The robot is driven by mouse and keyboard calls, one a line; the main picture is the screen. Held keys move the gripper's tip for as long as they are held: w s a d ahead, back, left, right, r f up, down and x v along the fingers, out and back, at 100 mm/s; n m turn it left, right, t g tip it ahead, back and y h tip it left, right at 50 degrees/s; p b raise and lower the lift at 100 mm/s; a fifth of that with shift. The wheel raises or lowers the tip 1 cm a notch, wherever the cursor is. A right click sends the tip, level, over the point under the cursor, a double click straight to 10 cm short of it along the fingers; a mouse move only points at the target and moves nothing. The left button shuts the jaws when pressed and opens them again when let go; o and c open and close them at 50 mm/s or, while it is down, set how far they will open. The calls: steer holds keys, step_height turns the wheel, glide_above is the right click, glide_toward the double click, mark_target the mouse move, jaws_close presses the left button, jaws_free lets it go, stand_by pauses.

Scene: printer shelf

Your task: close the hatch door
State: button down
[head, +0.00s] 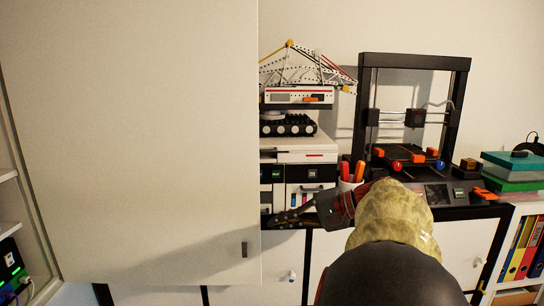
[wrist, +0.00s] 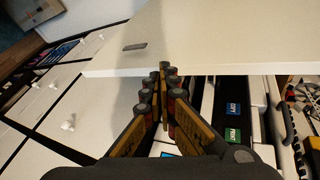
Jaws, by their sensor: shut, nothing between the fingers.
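The hatch door (head: 140,130) is a large white panel standing open across the left half of the head view. It has a small dark handle (head: 244,249) near its lower free corner. In the wrist view the door (wrist: 220,40) spans the top, with the handle (wrist: 134,46) left of the fingers. My gripper (head: 275,221) is shut and empty, pointing left at the door's free edge. In the wrist view its fingertips (wrist: 165,68) meet at that edge. They look very close to it; I cannot tell whether they touch.
Behind the door's edge stand a white printer (head: 305,172) and a black 3D printer (head: 415,120) on a white cabinet (head: 322,250). Open shelving with a small lit device (head: 10,262) is at far left. Coloured binders (head: 520,250) stand at far right.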

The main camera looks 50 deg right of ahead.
steer(key=s+d+r+n+t+y+p, duration=0.1)
steer(key=s+d+r+t, duration=0.15)
steer(key=r, duration=0.45)
steer(key=s+d+r+n+t+y+p, duration=0.1)
steer(key=d+r+t, duration=0.15)
steer(key=r, duration=0.45)
steer(key=shift+g, duration=0.3)
steer(key=x, duration=0.3)
steer(key=p+x, duration=0.1)
steer(key=x, duration=0.5)
steer(key=shift+w+d+r, duration=0.15)
steer(key=shift+w+d, duration=0.05)
steer(key=shift+w, duration=0.3)
